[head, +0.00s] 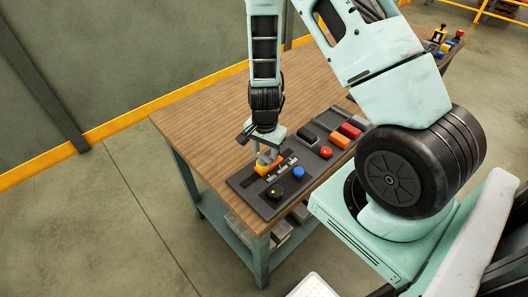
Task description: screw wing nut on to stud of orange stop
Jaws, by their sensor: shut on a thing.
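The orange stop (262,169) sits on the dark panel near the front edge of the wooden table. My gripper (266,157) points down directly above the stop, with its fingers close to or touching its top. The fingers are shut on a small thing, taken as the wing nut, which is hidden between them. The stud is also hidden by the fingers, so I cannot tell how far the nut sits on it.
The dark panel (243,185) also carries a black knob with a yellow top (273,192), a blue button (298,172) and a slotted strip. A red button (326,152) and orange, red and black blocks stand to the right. The table's left part (200,120) is clear.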

